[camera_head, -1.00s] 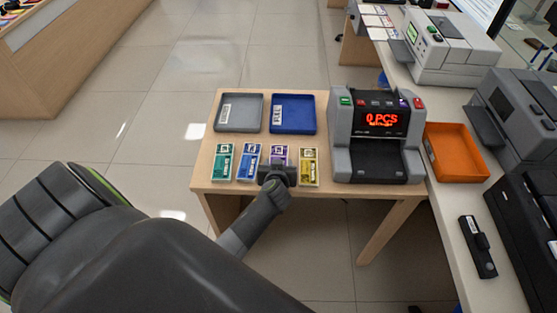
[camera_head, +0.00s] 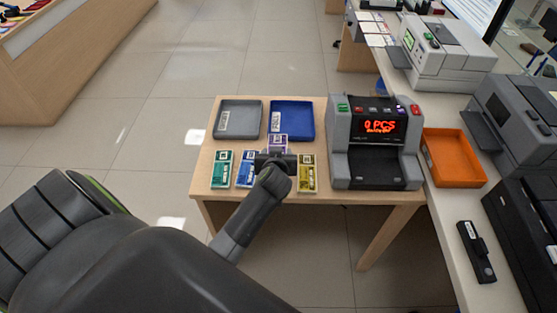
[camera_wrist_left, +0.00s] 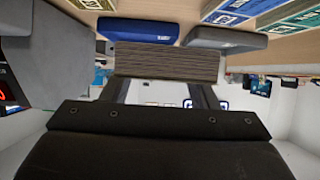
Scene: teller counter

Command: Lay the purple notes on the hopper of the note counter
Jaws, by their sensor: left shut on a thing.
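The purple notes (camera_head: 278,141) are a banded bundle held in my left gripper (camera_head: 276,160). They are raised above the small wooden table, in front of the blue tray. In the left wrist view the bundle's layered edge (camera_wrist_left: 167,65) shows between the fingers. The grey note counter (camera_head: 338,150) stands to the right of the gripper on the same table, its red display reading 0 PCS. The top of the counter has several coloured buttons. My right gripper is in neither view.
Green (camera_head: 222,169), blue (camera_head: 246,170) and yellow (camera_head: 307,174) bundles lie along the table's front. A grey tray (camera_head: 238,119) and a blue tray (camera_head: 292,120) lie behind them. An orange tray (camera_head: 452,157) and machines occupy the counter at right.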

